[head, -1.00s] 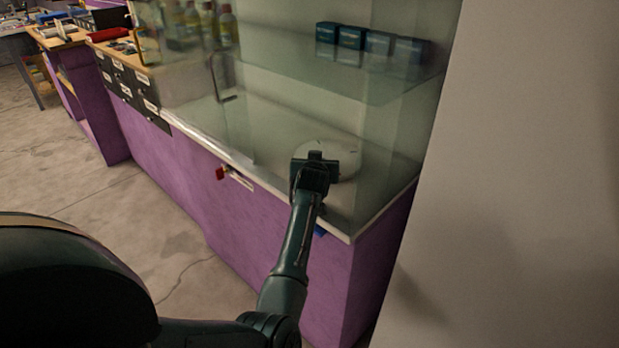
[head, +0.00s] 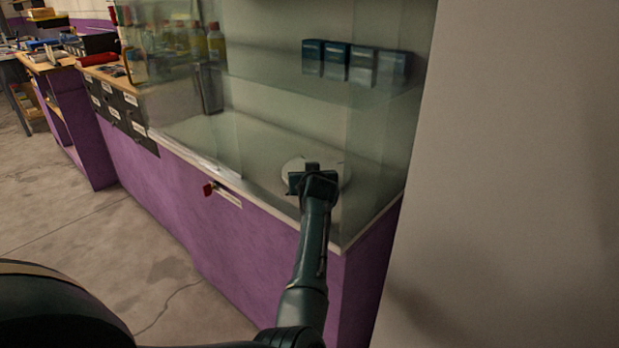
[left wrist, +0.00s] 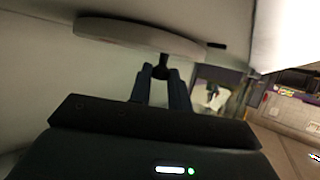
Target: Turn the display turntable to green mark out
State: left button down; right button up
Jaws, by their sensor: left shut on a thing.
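The display turntable (head: 338,165) is a pale round disc on the floor of the glass case, partly hidden behind my left gripper. In the left wrist view its disc (left wrist: 140,33) spans the top as a thin pale slab. My left gripper (head: 311,176) is at the disc's near side. In the left wrist view its fingers (left wrist: 162,74) are shut on a small dark knob (left wrist: 162,60) at the disc's edge. I cannot make out a green mark in either view. My right gripper is not in view.
The glass case stands on a purple counter (head: 260,240). Blue boxes (head: 337,60) stand on its upper shelf, and bottles (head: 205,42) stand to the left. A red-tagged item (head: 209,189) is on the counter's front. A plain wall (head: 510,180) closes off the right side.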

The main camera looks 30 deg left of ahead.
pick_arm(q)
jog(key=c, duration=1.3)
grip_release()
jog(key=shift+p+v, duration=0.55)
jog(key=shift+v, duration=3.2)
